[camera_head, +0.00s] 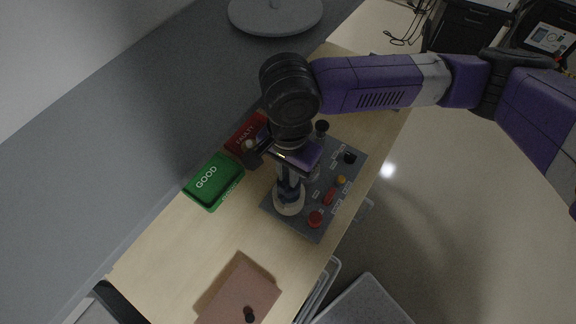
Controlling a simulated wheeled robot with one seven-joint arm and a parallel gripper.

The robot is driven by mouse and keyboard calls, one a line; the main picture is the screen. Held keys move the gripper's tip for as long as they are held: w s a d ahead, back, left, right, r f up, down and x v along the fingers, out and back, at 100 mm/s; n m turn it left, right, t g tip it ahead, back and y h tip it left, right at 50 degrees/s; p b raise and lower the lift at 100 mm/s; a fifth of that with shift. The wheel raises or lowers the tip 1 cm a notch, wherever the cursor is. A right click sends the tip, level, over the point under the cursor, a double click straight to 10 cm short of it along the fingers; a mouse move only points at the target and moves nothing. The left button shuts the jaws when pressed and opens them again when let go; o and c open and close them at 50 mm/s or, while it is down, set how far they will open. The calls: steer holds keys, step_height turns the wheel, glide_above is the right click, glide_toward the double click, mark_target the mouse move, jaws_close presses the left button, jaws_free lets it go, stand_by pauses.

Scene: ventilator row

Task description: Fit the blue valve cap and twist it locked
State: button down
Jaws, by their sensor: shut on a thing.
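My gripper (290,181) points down over the grey panel (278,217) on the wooden bench, its fingers shut on the blue valve cap (289,195). Only a small part of the cap shows, dark blue between and below the fingers. The cap is right above or on a pale round fitting (289,208) at the panel's left side. I cannot tell whether the cap is seated on the fitting or just over it, as the gripper hides the contact.
A red knob (315,219), a yellow knob (341,180) and black knobs (349,157) stand on the panel close by. A green GOOD tray (213,182) and a red tray (246,132) lie to the left.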

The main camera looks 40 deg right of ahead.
steer(key=shift+f, duration=0.35)
steer(key=shift+f, duration=0.75)
stand_by(1.6)
steer(key=shift+f, duration=0.3)
steer(key=shift+f, duration=0.7)
stand_by(0.9)
stand_by(0.3)
steer(key=m, duration=0.3)
steer(key=shift+a, duration=0.1)
steer(key=shift+m, duration=0.8)
